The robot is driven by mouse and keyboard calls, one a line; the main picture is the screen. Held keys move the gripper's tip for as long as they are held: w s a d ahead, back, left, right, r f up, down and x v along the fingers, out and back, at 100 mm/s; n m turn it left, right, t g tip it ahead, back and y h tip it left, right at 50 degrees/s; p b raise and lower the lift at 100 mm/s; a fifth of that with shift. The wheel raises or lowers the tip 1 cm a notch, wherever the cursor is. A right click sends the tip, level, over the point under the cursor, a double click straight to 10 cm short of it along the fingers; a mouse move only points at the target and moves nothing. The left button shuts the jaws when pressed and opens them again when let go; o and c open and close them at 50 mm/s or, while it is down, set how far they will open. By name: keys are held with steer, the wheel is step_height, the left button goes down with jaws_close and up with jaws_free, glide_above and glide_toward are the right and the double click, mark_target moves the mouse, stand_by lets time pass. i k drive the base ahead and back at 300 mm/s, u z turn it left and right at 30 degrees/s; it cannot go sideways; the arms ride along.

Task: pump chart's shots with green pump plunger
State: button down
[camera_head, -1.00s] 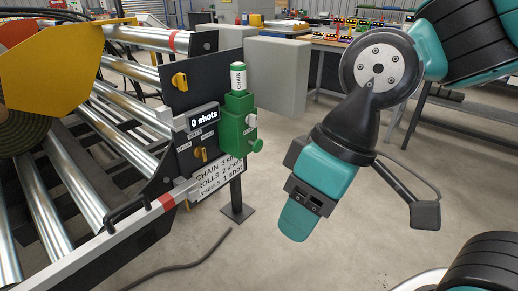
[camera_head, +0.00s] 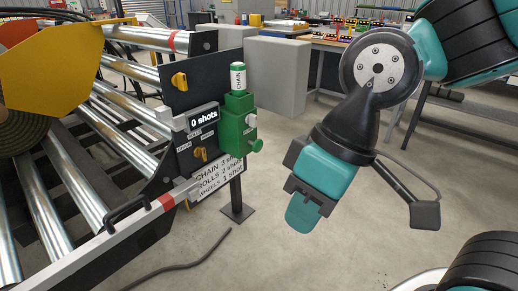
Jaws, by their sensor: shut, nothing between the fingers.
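The green pump (camera_head: 238,122) stands on a dark post beside the machine's end panel. Its green cylinder on top is labelled CHAIN (camera_head: 237,78). A round green plunger knob (camera_head: 256,146) sticks out at its lower right. The counter display (camera_head: 204,117) reads 0 shots. The white chart (camera_head: 217,175) below is partly hidden; its lines read CHAIN 3, ROLLS 2 and WHEELS 1 shot. My gripper (camera_head: 302,214) is shut and empty, pointing down, to the right of and lower than the plunger in the picture, apart from it.
Yellow knobs (camera_head: 179,81) sit on the dark panel (camera_head: 190,100). Steel rollers (camera_head: 75,185) and a black handle (camera_head: 125,212) fill the left. Grey boxes (camera_head: 278,64) and a workbench stand behind. A dark hose (camera_head: 185,265) lies on the open floor.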

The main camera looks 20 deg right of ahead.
mark_target(257, 146)
steer(key=u, duration=1.75)
steer(key=i, duration=1.55)
steer(key=z, duration=3.7)
